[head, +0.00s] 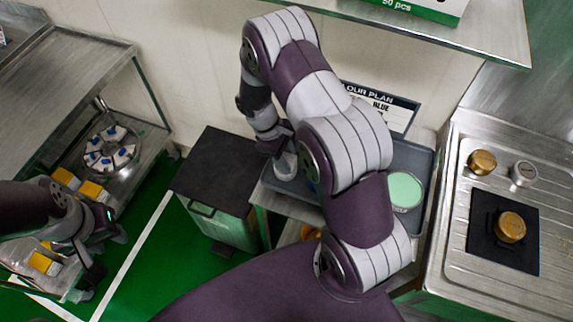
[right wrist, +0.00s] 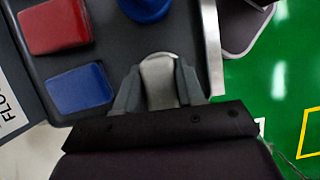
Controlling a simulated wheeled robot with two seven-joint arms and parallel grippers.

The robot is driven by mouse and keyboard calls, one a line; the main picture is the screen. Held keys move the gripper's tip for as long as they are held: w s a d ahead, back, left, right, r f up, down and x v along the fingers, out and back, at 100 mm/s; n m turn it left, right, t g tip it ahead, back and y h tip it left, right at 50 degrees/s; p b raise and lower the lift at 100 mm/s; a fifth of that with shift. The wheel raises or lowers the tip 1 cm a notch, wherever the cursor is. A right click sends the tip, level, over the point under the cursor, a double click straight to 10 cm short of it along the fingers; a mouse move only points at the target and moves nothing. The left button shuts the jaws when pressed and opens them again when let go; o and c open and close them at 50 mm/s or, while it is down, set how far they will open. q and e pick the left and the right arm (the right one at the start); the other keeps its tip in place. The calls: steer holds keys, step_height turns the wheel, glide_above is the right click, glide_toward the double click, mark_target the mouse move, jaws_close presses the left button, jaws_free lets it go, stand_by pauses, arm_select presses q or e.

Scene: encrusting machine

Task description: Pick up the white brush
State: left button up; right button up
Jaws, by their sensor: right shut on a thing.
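The white brush (right wrist: 159,82) shows in the right wrist view as a pale, rounded piece between the two fingers of my right gripper (right wrist: 158,92), which is shut on it. In the head view a whitish part of the brush (head: 285,166) shows just below my right gripper (head: 279,146), over the left end of the dark grey tray (head: 424,165). The rest of the brush is hidden. My left gripper (head: 98,262) is at the lower left, beside the metal cart, away from the brush. I cannot tell whether its fingers are apart.
A red block (right wrist: 54,25), a blue block (right wrist: 79,89) and another blue item (right wrist: 145,8) are on the tray. A green-topped round container (head: 405,190) stands at its right. A black-topped bin (head: 222,170) stands left of the tray. A metal counter (head: 500,290) is at the right.

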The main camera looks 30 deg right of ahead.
steer(key=shift+a, duration=0.1)
steer(key=shift+r, duration=0.25)
step_height(320, 180, up, 4)
steer(key=shift+s+f+b, duration=0.1)
steer(key=shift+f+b, duration=0.05)
steer(key=shift+b, duration=0.6)
steer(key=s+a+r+b, duration=0.1)
steer(key=s+a+r, duration=0.2)
steer(key=s+r, duration=0.3)
steer(key=s, duration=0.4)
steer(key=shift+s+a+r+b, duration=0.3)
steer(key=shift+s+r+b, duration=0.05)
steer(key=shift+s+r, duration=0.05)
